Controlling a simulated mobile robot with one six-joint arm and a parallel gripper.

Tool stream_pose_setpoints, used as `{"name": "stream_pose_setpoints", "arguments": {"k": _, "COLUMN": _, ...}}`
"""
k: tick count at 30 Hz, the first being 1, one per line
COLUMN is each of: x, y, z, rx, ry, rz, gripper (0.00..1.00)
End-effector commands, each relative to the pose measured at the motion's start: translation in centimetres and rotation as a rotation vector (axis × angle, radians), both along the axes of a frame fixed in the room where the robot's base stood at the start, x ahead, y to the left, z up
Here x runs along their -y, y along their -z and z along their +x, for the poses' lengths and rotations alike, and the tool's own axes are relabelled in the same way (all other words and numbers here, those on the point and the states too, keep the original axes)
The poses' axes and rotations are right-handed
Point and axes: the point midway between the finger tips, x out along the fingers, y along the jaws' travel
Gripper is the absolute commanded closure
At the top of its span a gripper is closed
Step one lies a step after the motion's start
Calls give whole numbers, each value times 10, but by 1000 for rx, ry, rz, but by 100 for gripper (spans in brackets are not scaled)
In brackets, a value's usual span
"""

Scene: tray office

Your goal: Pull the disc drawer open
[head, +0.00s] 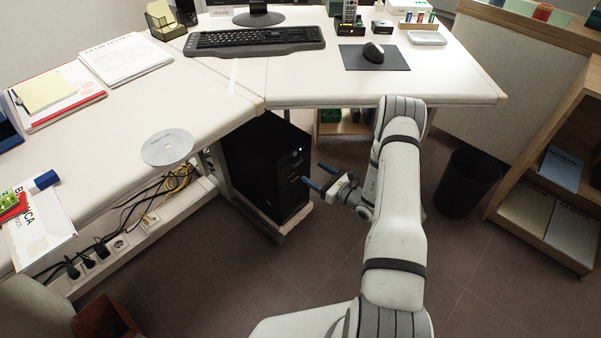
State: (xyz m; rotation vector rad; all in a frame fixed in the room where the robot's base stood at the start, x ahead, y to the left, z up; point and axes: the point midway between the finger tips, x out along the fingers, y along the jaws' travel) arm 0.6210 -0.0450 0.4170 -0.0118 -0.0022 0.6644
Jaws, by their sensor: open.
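The black computer tower (258,168) stands upright under the desk on a low base, with a small blue light (299,150) near the top of its front. I cannot make out the outline of the disc drawer on the dark front. My gripper (318,176) is open and empty, its two blue-tipped fingers pointing left toward the tower's front. In the picture one fingertip overlaps the front's right part; I cannot tell whether it touches. A silver disc (167,147) lies flat at the front edge of the left desk part.
The white desk (290,82) overhangs the tower and carries a keyboard (255,37) and a mouse (373,53). Cables (150,195) run left of the tower. A black bin (467,183) and a wooden shelf (550,190) stand right. The floor before the tower is clear.

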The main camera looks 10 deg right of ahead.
Motion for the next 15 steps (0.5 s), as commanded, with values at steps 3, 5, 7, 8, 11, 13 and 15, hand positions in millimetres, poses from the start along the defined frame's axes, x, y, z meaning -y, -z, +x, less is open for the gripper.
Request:
{"name": "stream_pose_setpoints", "arguments": {"k": 3, "x": 4, "y": 13, "z": 3, "rx": -5, "ry": 31, "rz": 10, "gripper": 33}}
{"name": "stream_pose_setpoints", "arguments": {"k": 5, "x": 1, "y": 14, "z": 7, "rx": -5, "ry": 34, "rz": 11, "gripper": 33}}
{"name": "stream_pose_setpoints", "arguments": {"k": 7, "x": -5, "y": 14, "z": 15, "rx": -4, "ry": 33, "rz": 9, "gripper": 33}}
{"name": "stream_pose_setpoints", "arguments": {"k": 8, "x": -8, "y": 14, "z": 19, "rx": -3, "ry": 32, "rz": 10, "gripper": 33}}
{"name": "stream_pose_setpoints", "arguments": {"k": 11, "x": -18, "y": 14, "z": 32, "rx": -4, "ry": 31, "rz": 11, "gripper": 33}}
{"name": "stream_pose_setpoints", "arguments": {"k": 13, "x": -25, "y": 14, "z": 41, "rx": -4, "ry": 32, "rz": 9, "gripper": 33}}
{"name": "stream_pose_setpoints", "arguments": {"k": 15, "x": -30, "y": 14, "z": 49, "rx": -4, "ry": 32, "rz": 11, "gripper": 33}}
